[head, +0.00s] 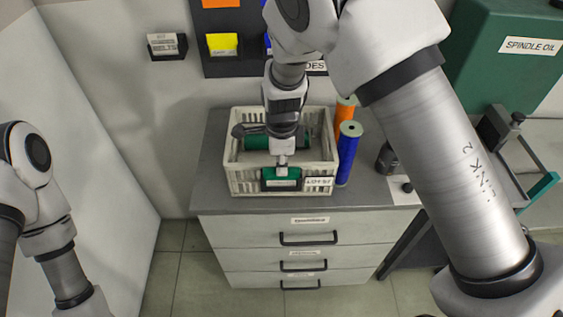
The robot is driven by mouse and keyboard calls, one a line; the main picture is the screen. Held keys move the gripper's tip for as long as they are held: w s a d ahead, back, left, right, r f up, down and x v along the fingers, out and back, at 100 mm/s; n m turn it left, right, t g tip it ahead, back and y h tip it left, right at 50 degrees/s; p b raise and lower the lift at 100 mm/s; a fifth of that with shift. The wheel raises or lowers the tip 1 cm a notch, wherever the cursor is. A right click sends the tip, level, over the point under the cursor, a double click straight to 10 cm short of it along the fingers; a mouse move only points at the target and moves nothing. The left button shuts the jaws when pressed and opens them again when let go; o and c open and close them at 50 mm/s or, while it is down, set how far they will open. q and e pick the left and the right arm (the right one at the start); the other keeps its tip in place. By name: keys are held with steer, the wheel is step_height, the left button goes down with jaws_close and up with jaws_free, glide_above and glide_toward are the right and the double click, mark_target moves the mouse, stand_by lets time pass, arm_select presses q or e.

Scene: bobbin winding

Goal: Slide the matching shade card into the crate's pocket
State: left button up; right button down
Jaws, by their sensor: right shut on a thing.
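A cream slatted crate (238,180) stands on the grey top of a drawer cabinet. A green bobbin (258,143) lies inside it, partly hidden by my right arm. My right gripper (282,170) points down at the crate's front wall and is shut on a green shade card (270,181). The card is upright at the dark pocket on the crate's front, left of a small white label. How deep the card sits in the pocket I cannot tell. My left arm is at the lower left, its gripper out of the picture.
A blue bobbin (347,155) and an orange bobbin (344,109) stand right of the crate. A dark rack (237,68) with a yellow card (223,44) hangs on the wall behind. The cabinet top (213,140) is clear left of the crate. A green machine (500,60) stands far right.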

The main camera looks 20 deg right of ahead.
stand_by(0.3)
steer(key=c, duration=1.2)
jaws_free()
steer(key=shift+c, duration=0.2)
step_height(320, 180, up, 12)
